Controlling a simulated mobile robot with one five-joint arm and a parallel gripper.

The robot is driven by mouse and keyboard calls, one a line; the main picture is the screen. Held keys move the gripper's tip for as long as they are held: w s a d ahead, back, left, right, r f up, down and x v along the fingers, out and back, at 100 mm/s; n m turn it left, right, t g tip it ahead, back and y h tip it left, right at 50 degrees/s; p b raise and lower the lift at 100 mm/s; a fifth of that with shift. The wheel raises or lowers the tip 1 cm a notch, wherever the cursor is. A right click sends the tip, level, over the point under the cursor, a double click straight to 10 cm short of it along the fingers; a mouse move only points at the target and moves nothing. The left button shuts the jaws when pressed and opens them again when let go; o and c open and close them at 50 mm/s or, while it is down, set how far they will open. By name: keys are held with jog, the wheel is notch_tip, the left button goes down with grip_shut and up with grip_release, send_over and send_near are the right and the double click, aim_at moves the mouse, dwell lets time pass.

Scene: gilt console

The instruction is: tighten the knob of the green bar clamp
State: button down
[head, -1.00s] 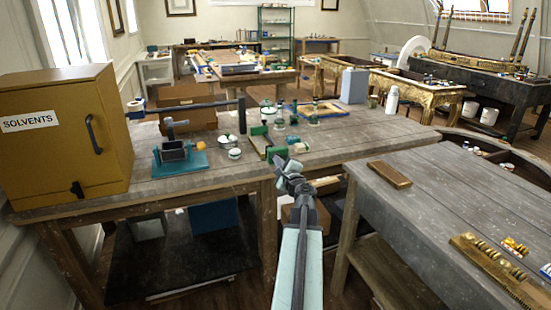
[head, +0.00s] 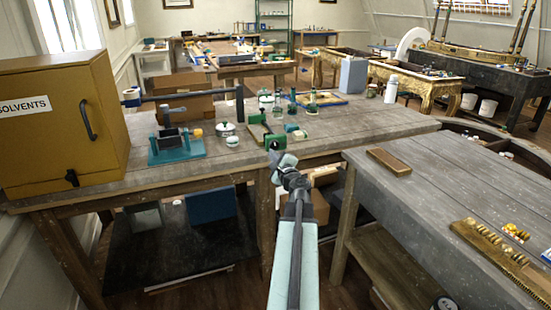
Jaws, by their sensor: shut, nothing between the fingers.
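The green bar clamp (head: 274,143) lies at the front edge of the left workbench, in the middle of the head view. Its green end faces me, and another green part (head: 254,119) shows farther back. Its knob is too small to tell apart. My gripper (head: 275,155) is shut and empty. It appears just below the clamp's near end, in front of the bench edge. I cannot tell whether it touches the clamp.
A yellow solvents cabinet (head: 60,120) stands at the left. A teal vise-like fixture (head: 176,150) and white jars (head: 226,129) sit left of the clamp. Green bottles (head: 312,103) stand behind it. A second bench (head: 455,190) is on the right, with a gap between.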

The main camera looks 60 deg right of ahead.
aim_at(272, 143)
jog(key=x, duration=0.4)
jog(key=shift+w+d+r, duration=0.15)
jog(key=shift+w+r, duration=0.1)
jog(key=shift+w, duration=0.1)
jog(key=shift+d+r+p, duration=0.35)
jog(key=shift+r+p, duration=0.15)
jog(key=shift+p, duration=0.25)
jog(key=shift+s+d+r+p, duration=0.2)
jog(key=shift+r+p, duration=0.15)
jog(key=shift+s+d, duration=0.15)
dwell(0.4)
